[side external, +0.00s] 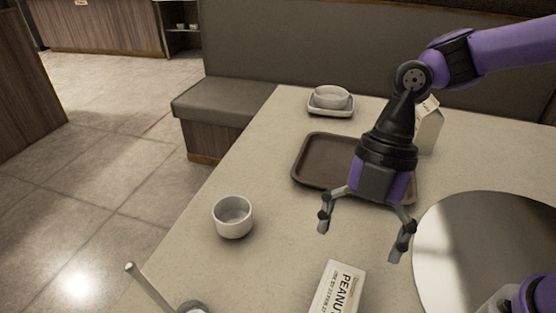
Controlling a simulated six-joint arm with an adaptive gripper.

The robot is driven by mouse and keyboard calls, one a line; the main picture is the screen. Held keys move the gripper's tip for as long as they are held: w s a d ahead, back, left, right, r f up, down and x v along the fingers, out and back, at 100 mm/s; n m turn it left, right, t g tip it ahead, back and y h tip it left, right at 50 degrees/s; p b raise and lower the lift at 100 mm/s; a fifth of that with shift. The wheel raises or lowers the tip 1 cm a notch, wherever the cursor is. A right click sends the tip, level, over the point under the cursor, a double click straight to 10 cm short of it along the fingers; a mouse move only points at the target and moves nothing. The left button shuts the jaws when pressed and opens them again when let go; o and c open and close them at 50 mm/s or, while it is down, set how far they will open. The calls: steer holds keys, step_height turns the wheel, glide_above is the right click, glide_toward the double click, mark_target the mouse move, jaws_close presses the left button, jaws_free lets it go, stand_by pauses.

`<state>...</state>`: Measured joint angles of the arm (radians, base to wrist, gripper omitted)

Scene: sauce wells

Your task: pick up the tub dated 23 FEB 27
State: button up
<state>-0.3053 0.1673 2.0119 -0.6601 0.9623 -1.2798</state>
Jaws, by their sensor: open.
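No tub with a readable date of 23 FEB 27 shows in the side external view. A white box (339,289) with large lettering that begins PEANU lies at the bottom edge, partly cut off. Its smaller print is too small to read for sure. A small white cup (232,217) stands on the table to the left, with no date visible on it. My gripper (362,236) is open and empty, pointing down in front of the brown tray and above the box in the picture. No object is between its fingers.
A brown tray (312,165) lies behind my gripper. A white carton (431,125) stands behind my arm. A white bowl (330,97) sits on a dish (331,112) at the back. A shiny round disc (470,250) lies right. A rod (150,285) rises at the lower left.

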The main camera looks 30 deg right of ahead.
mark_target(339, 292)
steer(key=shift+n+g, duration=0.3)
steer(key=shift+n, duration=0.3)
steer(key=x, duration=0.5)
steer(key=shift+s+a, duration=0.1)
steer(key=shift+a, duration=0.2)
steer(key=x, duration=0.5)
steer(key=shift+s+a, duration=0.1)
steer(key=shift+a, duration=0.1)
steer(key=shift+s+a+f, duration=0.1)
steer(key=shift+a+f, duration=0.05)
steer(key=shift+f, duration=0.15)
steer(key=shift+f, duration=0.25)
steer(key=c, duration=1.4)
